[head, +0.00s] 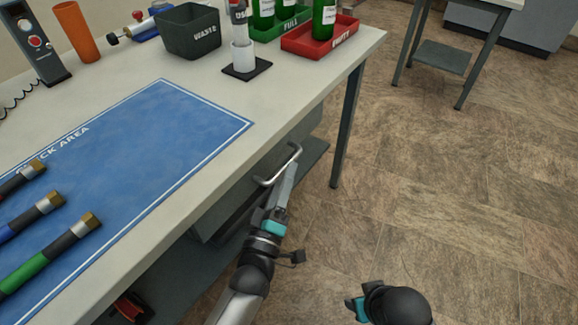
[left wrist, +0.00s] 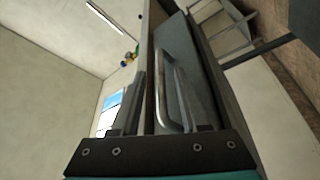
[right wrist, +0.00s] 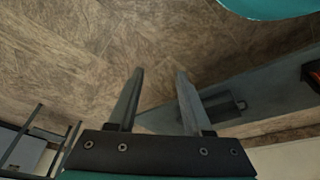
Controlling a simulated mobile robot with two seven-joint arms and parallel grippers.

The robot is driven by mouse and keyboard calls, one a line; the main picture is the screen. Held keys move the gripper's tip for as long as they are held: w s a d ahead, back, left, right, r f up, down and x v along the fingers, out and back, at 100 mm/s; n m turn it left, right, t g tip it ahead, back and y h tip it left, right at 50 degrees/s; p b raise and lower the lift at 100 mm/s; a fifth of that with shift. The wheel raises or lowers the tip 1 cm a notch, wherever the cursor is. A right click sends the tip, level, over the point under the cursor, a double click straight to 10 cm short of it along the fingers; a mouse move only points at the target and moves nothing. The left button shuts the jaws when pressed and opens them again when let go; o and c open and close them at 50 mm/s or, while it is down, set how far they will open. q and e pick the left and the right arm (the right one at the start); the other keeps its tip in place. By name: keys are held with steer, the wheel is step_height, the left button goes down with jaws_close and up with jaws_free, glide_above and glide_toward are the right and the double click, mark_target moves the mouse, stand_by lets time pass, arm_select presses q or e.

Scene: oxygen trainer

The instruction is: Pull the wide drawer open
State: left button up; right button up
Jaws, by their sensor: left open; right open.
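The wide drawer (head: 236,199) sits under the front edge of the workbench, with a bar handle (head: 279,166) across its front. My left gripper (head: 284,186) is at the handle. In the left wrist view the handle (left wrist: 173,95) shows between the two open fingers, which are not closed on it. Whether a finger touches it cannot be told. The grey drawer front (left wrist: 178,45) stands behind the handle and looks closed or nearly so. My right gripper (head: 357,306) is away from the bench; in the right wrist view (right wrist: 158,90) its fingers are open and empty.
The bench top (head: 300,108) carries a blue mat (head: 150,150) with several coloured handles, a waste bin (head: 190,32), a red tray (head: 300,48) and a green tray. A bench leg (head: 348,125) stands right of the drawer. The floor (head: 450,200) to the right is clear.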

arm_select(q)
steer(key=shift+b+x, duration=0.4)
steer(key=shift+x, duration=1.4)
arm_select(e)
steer(key=shift+w+r, duration=0.2)
steer(key=shift+r, duration=0.95)
arm_select(q)
jaws_close()
